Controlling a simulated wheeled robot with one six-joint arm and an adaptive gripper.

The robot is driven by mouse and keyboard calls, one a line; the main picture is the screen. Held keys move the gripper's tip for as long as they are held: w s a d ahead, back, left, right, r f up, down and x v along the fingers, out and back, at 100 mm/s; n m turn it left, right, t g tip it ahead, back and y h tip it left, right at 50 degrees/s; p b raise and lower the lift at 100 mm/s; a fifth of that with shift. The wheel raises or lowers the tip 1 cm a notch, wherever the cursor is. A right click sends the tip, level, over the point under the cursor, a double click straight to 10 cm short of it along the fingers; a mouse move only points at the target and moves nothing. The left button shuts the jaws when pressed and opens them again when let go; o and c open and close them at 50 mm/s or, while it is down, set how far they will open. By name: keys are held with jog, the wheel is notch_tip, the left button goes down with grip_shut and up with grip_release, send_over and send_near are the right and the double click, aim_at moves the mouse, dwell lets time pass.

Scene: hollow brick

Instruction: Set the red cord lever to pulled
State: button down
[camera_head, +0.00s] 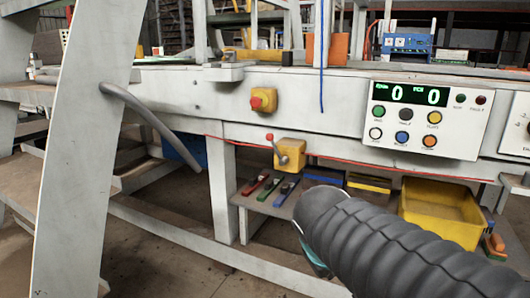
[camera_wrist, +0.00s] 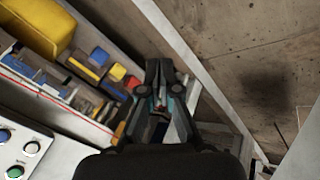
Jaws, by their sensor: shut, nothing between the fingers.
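The red cord lever is a small grey arm with a red knob (camera_head: 270,137) on a yellow box (camera_head: 290,152) under the front beam. The knob points up and slightly left. A thin red cord (camera_head: 350,169) runs sideways from the box area along the beam's lower edge. My gripper (camera_wrist: 160,90) is shut and empty in the wrist view, above the shelf edge and floor. In the head view my dark ribbed arm covers most of the gripper, low and right of the lever. The lever cannot be made out in the wrist view.
A yellow switch box with a red button (camera_head: 257,101) sits above the lever. A control panel (camera_head: 425,119) is to the right. Below are a shelf with red, green and blue tools (camera_head: 270,188) and a yellow bin (camera_head: 440,211). A white post (camera_head: 88,120) stands left.

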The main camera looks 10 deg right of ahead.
jog(key=w+r+n+t+h+b, duration=0.1)
jog(key=w+r+n+h, duration=0.15)
jog(key=w, duration=0.65)
jog(key=w+r+n+t+h, duration=0.1)
jog(key=w+r+n+h, duration=0.15)
jog(key=w, duration=0.75)
jog(key=w+a+n+t+h, duration=0.2)
jog(key=w+a+n+t, duration=0.5)
jog(key=w+a, duration=0.7)
jog(key=w+r+n+b, duration=0.1)
jog(key=w, duration=0.3)
jog(key=shift+w+a+t+h, duration=0.2)
jog(key=shift+t+h, duration=0.1)
jog(key=shift+h, duration=0.1)
jog(key=w+d+r+p, duration=0.1)
jog(key=w+d+r, duration=0.1)
jog(key=w+d, duration=0.4)
jog(key=d, duration=0.3)
jog(key=shift+w+d+p, duration=0.25)
jog(key=shift+p, duration=0.1)
